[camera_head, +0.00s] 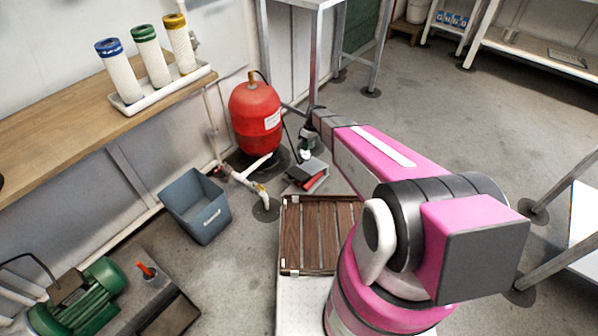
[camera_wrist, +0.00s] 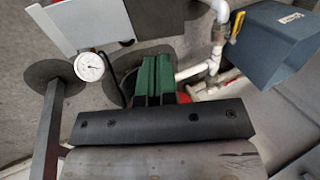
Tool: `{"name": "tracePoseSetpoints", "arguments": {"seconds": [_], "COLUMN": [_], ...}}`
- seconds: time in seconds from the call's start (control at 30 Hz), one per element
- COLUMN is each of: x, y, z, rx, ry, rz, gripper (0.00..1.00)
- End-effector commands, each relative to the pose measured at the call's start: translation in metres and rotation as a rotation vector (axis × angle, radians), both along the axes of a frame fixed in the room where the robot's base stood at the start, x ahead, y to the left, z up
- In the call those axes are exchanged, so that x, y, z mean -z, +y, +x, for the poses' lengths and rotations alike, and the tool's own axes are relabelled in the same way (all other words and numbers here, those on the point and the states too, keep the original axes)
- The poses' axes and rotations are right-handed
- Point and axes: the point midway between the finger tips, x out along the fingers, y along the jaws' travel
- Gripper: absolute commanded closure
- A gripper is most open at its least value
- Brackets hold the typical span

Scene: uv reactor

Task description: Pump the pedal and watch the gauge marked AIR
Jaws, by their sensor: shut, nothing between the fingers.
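A grey pedal unit with a red part (camera_head: 312,178) sits on the floor in the middle of the head view. My gripper (camera_head: 306,152) is low, just behind the pedal in the head view. Its green fingers show shut and empty in the wrist view (camera_wrist: 154,78). I cannot tell whether they touch anything. A round white gauge (camera_wrist: 89,66) is left of the fingers; its marking and needle reading are too small to read.
A red tank (camera_head: 256,115) stands behind my gripper. White pipes (camera_head: 245,178) and a blue-grey bin (camera_head: 196,205) lie to the left. A table leg (camera_wrist: 48,130) is close on the left in the wrist view. A slatted wooden platform (camera_head: 318,235) is in front.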

Motion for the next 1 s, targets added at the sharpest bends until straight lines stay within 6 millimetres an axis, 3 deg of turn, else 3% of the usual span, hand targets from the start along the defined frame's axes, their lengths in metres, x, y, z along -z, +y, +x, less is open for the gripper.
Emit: {"name": "tracePoseSetpoints", "arguments": {"seconds": [0.37, 1.0], "x": [0.007, 0.108], "y": [0.002, 0.027], "z": [-0.002, -0.034], "rx": [0.0, 0.001], "ry": [0.001, -0.001], "rz": [-0.001, -0.001], "gripper": [1.0, 1.0]}}
